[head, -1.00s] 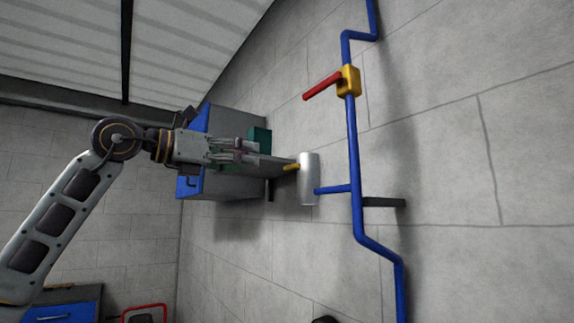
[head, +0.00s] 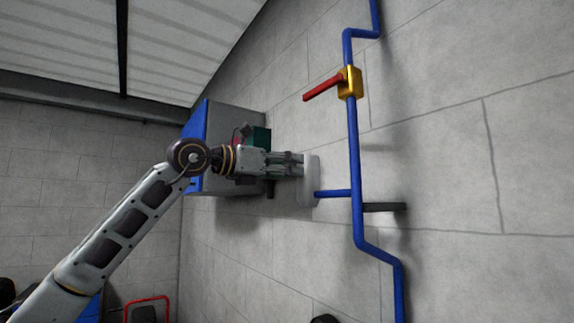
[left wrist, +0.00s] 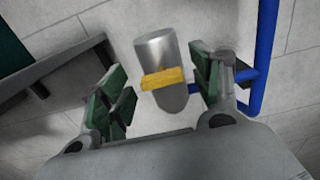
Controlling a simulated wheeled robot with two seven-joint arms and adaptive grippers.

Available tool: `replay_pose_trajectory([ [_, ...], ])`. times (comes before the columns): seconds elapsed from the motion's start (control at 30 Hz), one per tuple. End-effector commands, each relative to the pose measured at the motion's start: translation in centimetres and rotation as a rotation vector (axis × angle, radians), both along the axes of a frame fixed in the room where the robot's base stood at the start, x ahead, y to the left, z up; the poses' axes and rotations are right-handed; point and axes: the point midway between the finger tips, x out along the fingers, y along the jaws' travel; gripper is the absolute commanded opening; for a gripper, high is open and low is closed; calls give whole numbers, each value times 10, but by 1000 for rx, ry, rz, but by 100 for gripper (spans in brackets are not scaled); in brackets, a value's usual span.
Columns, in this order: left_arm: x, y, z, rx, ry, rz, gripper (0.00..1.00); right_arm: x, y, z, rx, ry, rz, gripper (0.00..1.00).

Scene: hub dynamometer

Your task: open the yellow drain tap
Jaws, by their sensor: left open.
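The yellow drain tap (left wrist: 163,79) shows in the left wrist view as a short yellow bar across the front of a silver cylinder (left wrist: 155,50). My left gripper (left wrist: 163,97) is open, with a green-padded finger on each side of the tap and gaps between. In the head view my left gripper (head: 298,165) is at the silver cylinder (head: 310,180) on the wall and hides the tap. I cannot tell whether a finger touches the cylinder. My right gripper is not in view.
A blue pipe (head: 354,150) runs down the wall right of the cylinder, with a red lever (head: 322,88) on a yellow valve body (head: 349,83) above. A grey and blue cabinet (head: 225,118) is behind my left forearm. The wall at right is clear.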

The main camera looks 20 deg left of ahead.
Motion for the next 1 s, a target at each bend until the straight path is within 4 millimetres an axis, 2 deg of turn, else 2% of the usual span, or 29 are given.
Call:
replay_pose_trajectory([
  [0.4, 5, -3, -1, -1, 1, 0, 64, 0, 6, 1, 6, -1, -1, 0],
  [0.77, 5, -3, -1, 0, 0, 0, 19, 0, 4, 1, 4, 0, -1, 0],
  [1.0, 5, -3, -1, -8, 6, 1, 19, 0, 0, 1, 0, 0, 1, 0],
])
